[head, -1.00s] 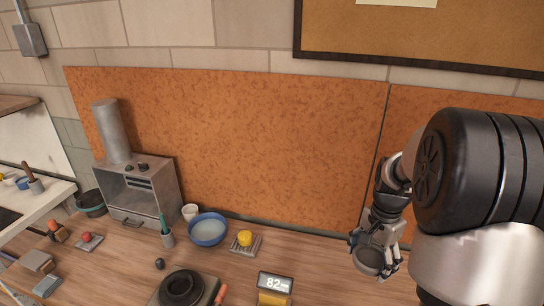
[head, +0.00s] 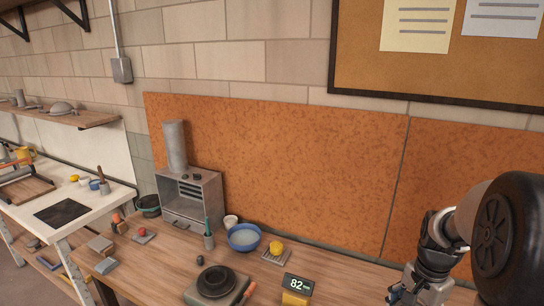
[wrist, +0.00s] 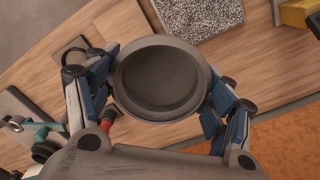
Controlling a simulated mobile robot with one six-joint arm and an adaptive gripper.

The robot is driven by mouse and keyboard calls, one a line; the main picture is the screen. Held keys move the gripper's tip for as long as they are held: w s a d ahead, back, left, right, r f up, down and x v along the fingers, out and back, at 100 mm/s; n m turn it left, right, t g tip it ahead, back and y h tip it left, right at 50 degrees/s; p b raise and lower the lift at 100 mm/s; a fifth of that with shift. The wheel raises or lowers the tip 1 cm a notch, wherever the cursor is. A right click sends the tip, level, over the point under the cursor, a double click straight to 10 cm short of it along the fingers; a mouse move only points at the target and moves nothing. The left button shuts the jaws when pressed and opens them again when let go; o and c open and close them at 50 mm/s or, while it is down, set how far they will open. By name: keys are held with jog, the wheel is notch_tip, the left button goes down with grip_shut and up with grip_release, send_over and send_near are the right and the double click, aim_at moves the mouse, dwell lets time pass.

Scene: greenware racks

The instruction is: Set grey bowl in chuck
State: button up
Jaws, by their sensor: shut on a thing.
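The grey bowl (wrist: 160,82) is in my gripper (wrist: 160,88), with one finger against each side of its rim. The wrist view looks into the bowl, which is empty, over the wooden worktop. In the head view my gripper (head: 405,294) is at the bottom edge, right of the middle, and the bowl cannot be made out there. A black round chuck (head: 216,281) sits on a grey base on the bench, well left of my gripper. Nothing stands on the chuck.
A display reading 82 (head: 298,284) stands between chuck and gripper. Behind are a blue bowl (head: 244,238), a yellow sponge-like piece (head: 276,247) and a metal box with a pipe (head: 190,195). A speckled slab (wrist: 200,15) shows beyond the held bowl.

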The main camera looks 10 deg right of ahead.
jog(key=w+a+n, duration=0.1)
jog(key=w+a+f, duration=0.1)
jog(key=a, duration=0.1)
jog(key=shift+w+f+n, duration=0.1)
jog(key=shift+w+n, duration=0.1)
jog(key=shift+n, duration=0.2)
jog(key=w+a+f+n, duration=0.1)
jog(key=a+f+n, duration=0.1)
jog(key=a+n, duration=0.4)
jog(key=w+a+f+n, duration=0.1)
jog(key=a+f+n, duration=0.2)
jog(key=a, duration=1.1)
jog(key=n, duration=0.3)
jog(key=shift+w+f+n, duration=0.15)
jog(key=shift+f+n, duration=0.1)
jog(key=shift+n, duration=0.05)
jog(key=shift+r, duration=0.1)
